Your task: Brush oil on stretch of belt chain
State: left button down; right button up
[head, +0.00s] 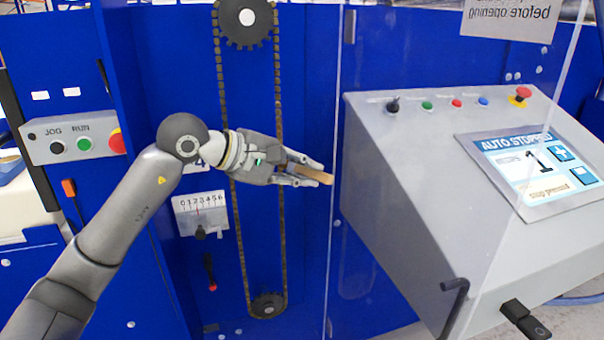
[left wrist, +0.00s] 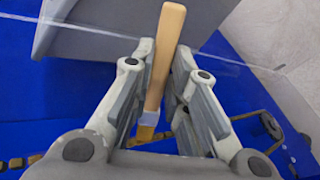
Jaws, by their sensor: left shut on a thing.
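The belt chain (head: 222,85) hangs as a long upright loop on the blue panel in the head view, between a large upper sprocket (head: 246,20) and a small lower sprocket (head: 267,305). My left gripper (head: 308,175) is in front of the chain's right run and hides part of it. It is shut on a brush with a tan wooden handle (head: 318,175). In the left wrist view the brush handle (left wrist: 165,60) stands between the two fingers, with a pale band and a brownish end (left wrist: 146,131) low in the grip. My right gripper is not in view.
A grey control console (head: 400,160) with buttons and a screen stands at the right, beside a clear panel edge (head: 335,120). A JOG/RUN button box (head: 75,137) is at the left. A numbered scale (head: 201,212) and a red-tipped lever (head: 210,272) sit left of the chain.

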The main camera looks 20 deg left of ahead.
pick_arm(q)
jog(key=shift+r+p, duration=3.75)
jog(key=shift+r, duration=2.6)
notch_tip(320, 180, down, 12)
jog(key=b, duration=1)
jog(key=shift+r, duration=0.2)
